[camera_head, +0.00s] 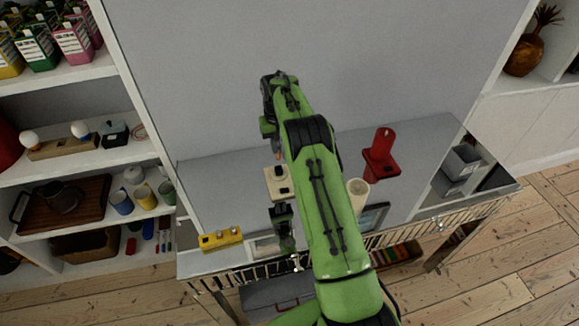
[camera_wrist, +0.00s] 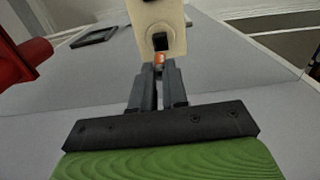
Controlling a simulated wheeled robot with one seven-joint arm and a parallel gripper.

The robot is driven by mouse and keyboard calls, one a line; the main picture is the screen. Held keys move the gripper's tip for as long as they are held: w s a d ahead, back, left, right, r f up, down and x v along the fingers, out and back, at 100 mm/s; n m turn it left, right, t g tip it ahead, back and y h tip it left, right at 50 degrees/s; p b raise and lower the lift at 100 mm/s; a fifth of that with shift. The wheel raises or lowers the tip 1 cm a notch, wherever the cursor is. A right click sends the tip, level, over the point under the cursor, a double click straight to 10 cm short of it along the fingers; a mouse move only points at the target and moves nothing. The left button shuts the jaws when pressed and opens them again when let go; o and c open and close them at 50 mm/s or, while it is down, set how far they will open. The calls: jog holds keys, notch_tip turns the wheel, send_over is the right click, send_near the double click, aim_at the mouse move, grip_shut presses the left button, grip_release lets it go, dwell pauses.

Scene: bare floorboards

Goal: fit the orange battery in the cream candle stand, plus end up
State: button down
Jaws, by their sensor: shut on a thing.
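The cream candle stand (camera_head: 270,188) is on the grey tabletop, left of my arm in the head view, with dark openings in its top. In the wrist view the cream candle stand (camera_wrist: 171,18) is just beyond my fingertips, one dark square opening facing them. My gripper (camera_wrist: 159,73) is shut on the orange battery (camera_wrist: 160,59), of which only a small orange part shows between the fingertips. The battery appears close to the stand's near opening; I cannot tell whether they touch. Its plus end cannot be made out. In the head view my gripper (camera_head: 275,146) is largely hidden by my arm.
A red holder (camera_head: 380,158) and a cream cylinder (camera_head: 357,190) stand right of my arm. A yellow block (camera_head: 221,240) lies at the table's front left. A dark green-black object (camera_head: 283,222) stands in front of the cream stand. A grey bin (camera_head: 461,161) is at the right.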

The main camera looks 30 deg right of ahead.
notch_tip(320, 180, down, 7)
jog(key=shift+r, duration=0.1)
jog(key=shift+b, duration=0.35)
jog(key=c, duration=1.1)
grip_release()
jog(key=shift+f, duration=0.2)
jog(key=shift+c, duration=0.2)
